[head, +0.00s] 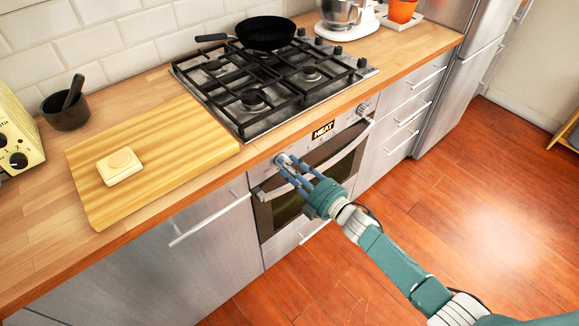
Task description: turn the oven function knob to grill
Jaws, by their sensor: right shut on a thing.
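The oven (310,178) is built in under the counter, below the gas hob. Its front panel has a round knob (281,159) at the left end and another knob (362,109) at the right end. A display (323,130) between them reads "HEAT". My right gripper (288,165) comes from the lower right and is shut on the left knob. Its blue-grey fingers hide part of the knob, and I cannot read the markings around it. My left gripper is not in view.
The oven door handle (330,161) runs just below the panel, close under my right gripper. A black pan (265,32) stands on the hob (255,84). A cutting board (190,140) lies left of the hob. The floor in front is clear.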

